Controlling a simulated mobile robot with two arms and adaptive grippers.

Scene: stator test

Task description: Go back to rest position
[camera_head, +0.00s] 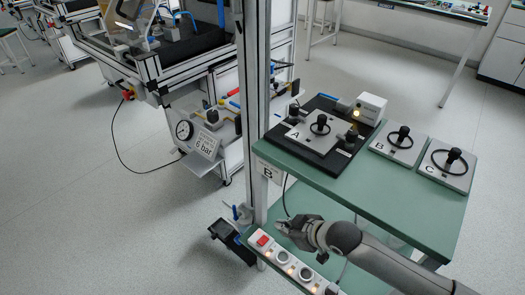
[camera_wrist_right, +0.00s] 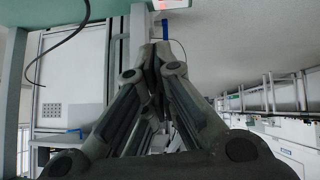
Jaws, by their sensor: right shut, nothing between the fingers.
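My right gripper (camera_head: 285,227) is in the head view, low in the middle. It hangs in front of the green table's near edge, above the control strip with buttons. In the right wrist view my right gripper (camera_wrist_right: 157,52) has its fingertips together, with nothing between them. My left gripper is in neither view. The green table (camera_head: 350,192) carries a dark base with the plate marked A (camera_head: 312,137), and the plates marked B (camera_head: 398,146) and C (camera_head: 446,168), each with a black knob.
A tall metal post (camera_head: 255,110) stands left of the table. A pressure gauge with a "6 bar" sign (camera_head: 204,145) is further left. The floor at the left (camera_head: 75,200) is clear.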

